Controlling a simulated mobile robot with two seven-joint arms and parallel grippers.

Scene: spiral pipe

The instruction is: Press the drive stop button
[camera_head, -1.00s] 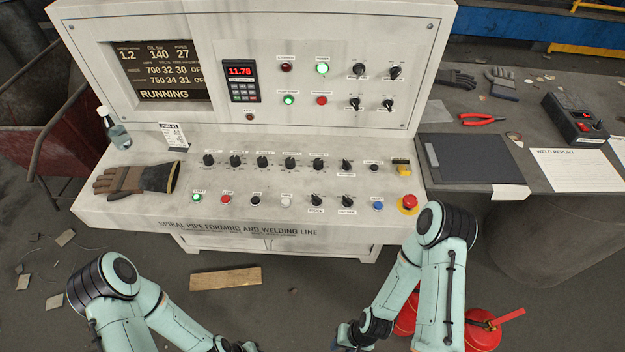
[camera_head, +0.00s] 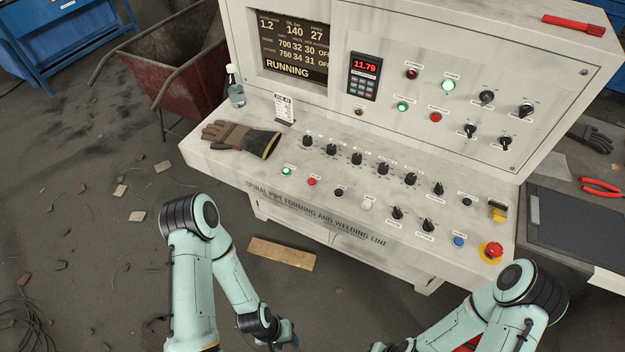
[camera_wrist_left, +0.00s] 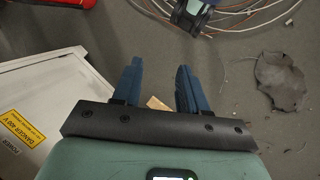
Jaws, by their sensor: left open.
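The white control console (camera_head: 330,222) shows RUNNING on its display. A red button (camera_head: 436,117) sits on the upright panel beside a lit green one (camera_head: 402,106). Another red button (camera_head: 312,182) sits on the sloped desk beside a lit green one (camera_head: 286,170). Their labels are too small to read, so I cannot tell which is the drive stop button. My left gripper (camera_head: 287,334) is low in front of the console, touching no button. In the left wrist view my left gripper (camera_wrist_left: 158,88) is open and empty.
A red mushroom button (camera_head: 492,251) on a yellow base is at the desk's right corner. Several black knobs line the desk. A work glove (camera_head: 240,138) and a bottle (camera_head: 235,88) are at its left. A wooden board (camera_head: 282,254) lies on the floor.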

